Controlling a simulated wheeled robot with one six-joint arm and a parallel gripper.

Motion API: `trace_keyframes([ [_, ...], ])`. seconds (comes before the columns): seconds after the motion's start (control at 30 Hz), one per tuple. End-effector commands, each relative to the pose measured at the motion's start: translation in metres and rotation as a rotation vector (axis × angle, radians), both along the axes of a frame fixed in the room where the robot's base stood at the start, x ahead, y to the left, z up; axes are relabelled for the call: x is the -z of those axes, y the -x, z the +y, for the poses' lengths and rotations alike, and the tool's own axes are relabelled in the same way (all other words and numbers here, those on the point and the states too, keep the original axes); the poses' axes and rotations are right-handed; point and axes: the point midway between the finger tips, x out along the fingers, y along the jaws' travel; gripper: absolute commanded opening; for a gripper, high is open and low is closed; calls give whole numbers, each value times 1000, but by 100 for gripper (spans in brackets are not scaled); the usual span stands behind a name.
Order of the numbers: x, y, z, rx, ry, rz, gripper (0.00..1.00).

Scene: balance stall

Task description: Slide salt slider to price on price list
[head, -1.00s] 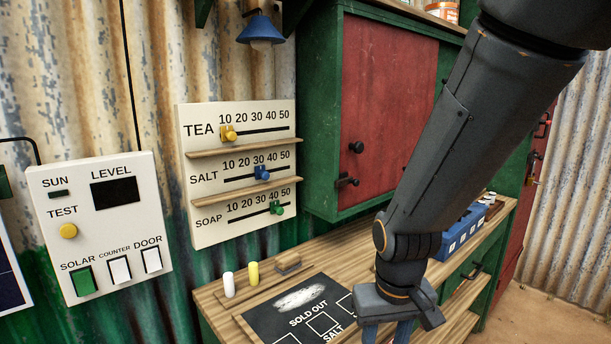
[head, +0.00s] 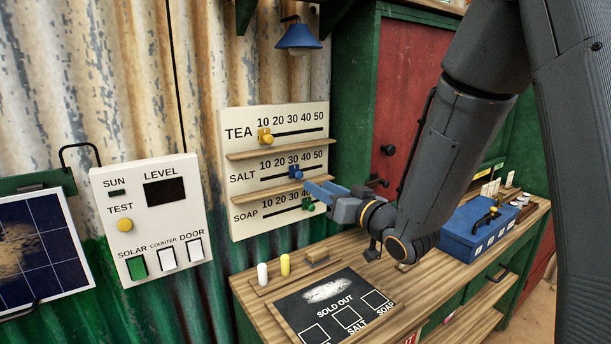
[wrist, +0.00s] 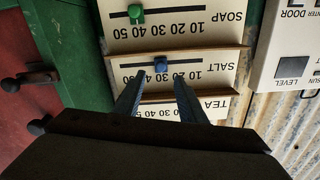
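The salt slider is a small blue knob (head: 295,172) on the middle track of the white slider board (head: 240,128), at about the 30 mark. It also shows in the wrist view (wrist: 161,64), where the board appears upside down. My gripper (head: 318,190) points at the board from the right, its blue fingertips just below and right of the knob in the head view. In the wrist view the two fingers (wrist: 158,88) are apart with nothing between them, and the knob lies beyond their tips. I cannot make out a price list in these frames.
The yellow tea slider (head: 265,136) sits above and the green soap slider (head: 308,205) below. Wooden ledges (head: 281,146) jut out between the tracks. A green cabinet with a red door (head: 405,100) stands close on the right. The counter holds a sold-out board (head: 290,308) and a blue box (head: 462,240).

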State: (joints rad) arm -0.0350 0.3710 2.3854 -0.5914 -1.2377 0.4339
Motion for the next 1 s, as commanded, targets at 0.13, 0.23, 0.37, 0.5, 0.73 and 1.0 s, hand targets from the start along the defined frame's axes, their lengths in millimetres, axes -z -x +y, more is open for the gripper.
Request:
trace_keyframes([
  [0.13, -3, -10, 10, -8, -9, -7, 37],
  [0.23, -3, -23, 18, -9, -7, -7, 37],
  [0.37, -3, -40, 29, -7, -7, -6, 37],
  [0.5, -3, -54, 39, -6, -6, -6, 37],
  [0.73, -2, -63, 44, -4, -6, -6, 37],
  [1.0, -2, -63, 44, -4, -6, -6, 25],
])
